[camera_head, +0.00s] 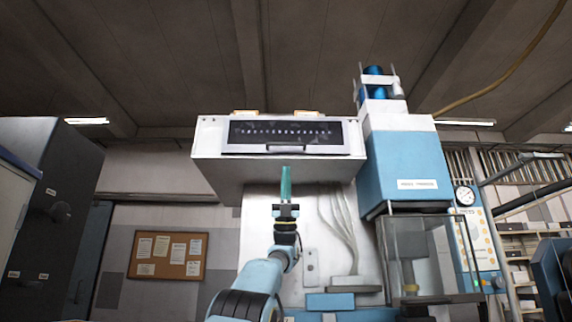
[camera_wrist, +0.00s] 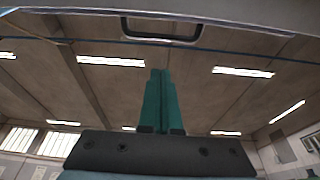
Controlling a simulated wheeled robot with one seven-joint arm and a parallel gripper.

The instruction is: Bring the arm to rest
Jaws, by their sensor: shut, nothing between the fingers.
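My gripper (camera_head: 286,170) points straight up in the head view, with its green fingers together and nothing between them. Its tips are just below the front edge of a white overhead box (camera_head: 215,172) with a dark panel. In the wrist view the green fingers (camera_wrist: 160,75) are closed side by side and point up towards the ceiling. A dark handle (camera_wrist: 160,36) on a pale edge shows beyond the fingertips in the wrist view. My blue arm rises from the bottom of the head view.
A blue press machine (camera_head: 403,160) with a clear guard box (camera_head: 425,262) and a gauge (camera_head: 465,195) stands right of my arm. Dark cabinets (camera_head: 50,215) stand at the left. A cork board (camera_head: 167,254) hangs on the back wall. Open air lies left of my arm.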

